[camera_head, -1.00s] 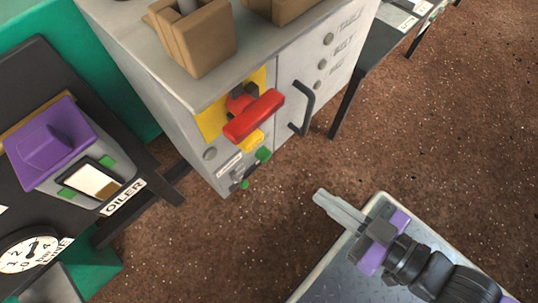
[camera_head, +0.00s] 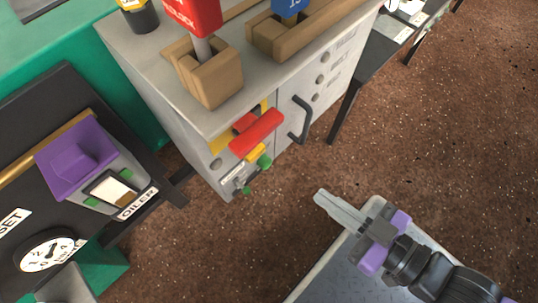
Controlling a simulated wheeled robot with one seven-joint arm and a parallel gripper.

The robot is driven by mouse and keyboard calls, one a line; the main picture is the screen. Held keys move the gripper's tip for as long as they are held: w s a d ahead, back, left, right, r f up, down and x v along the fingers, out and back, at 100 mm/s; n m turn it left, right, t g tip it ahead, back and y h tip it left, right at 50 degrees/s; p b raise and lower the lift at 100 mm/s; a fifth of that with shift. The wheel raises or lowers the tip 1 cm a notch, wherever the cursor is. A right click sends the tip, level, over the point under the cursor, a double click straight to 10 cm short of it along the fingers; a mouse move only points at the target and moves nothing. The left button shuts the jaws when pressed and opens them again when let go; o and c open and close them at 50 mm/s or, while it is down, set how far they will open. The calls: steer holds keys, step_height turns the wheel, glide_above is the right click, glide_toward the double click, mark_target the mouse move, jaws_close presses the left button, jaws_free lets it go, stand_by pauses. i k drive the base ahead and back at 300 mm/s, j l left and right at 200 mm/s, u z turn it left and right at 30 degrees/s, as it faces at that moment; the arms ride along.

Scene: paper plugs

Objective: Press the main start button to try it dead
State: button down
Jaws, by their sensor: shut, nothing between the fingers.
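A grey cabinet (camera_head: 172,110) stands left of centre. Its front carries a red bar handle (camera_head: 257,134) over a yellow plate (camera_head: 219,143). Below the handle is a green button-like knob (camera_head: 264,162), and lower down a smaller green piece (camera_head: 246,190) by a white label (camera_head: 232,177). The label is too small to read, so I cannot tell which green part is the main start button. My gripper (camera_head: 322,197) is shut and empty, pointing left over the floor, to the right of the cabinet front and apart from it.
Wooden holders (camera_head: 213,82) with a red tag (camera_head: 192,15) and a blue tag stand on the cabinet top. A black door handle (camera_head: 302,120) sticks out. A dark bench with a purple-lidded oiler (camera_head: 75,158) stands left. Brown floor (camera_head: 430,150) is clear at right.

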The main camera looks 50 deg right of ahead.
mark_target(264, 161)
steer(key=j+z, duration=0.1)
steer(key=j, duration=0.45)
steer(key=j+z, duration=0.15)
steer(key=j, duration=0.4)
steer(key=j+z, duration=0.1)
steer(key=j, duration=0.45)
steer(key=j+z, duration=0.15)
steer(key=j, duration=0.4)
steer(key=k+j+z, duration=0.1)
steer(key=j, duration=0.45)
steer(key=k+j+z, duration=0.15)
steer(key=j, duration=0.4)
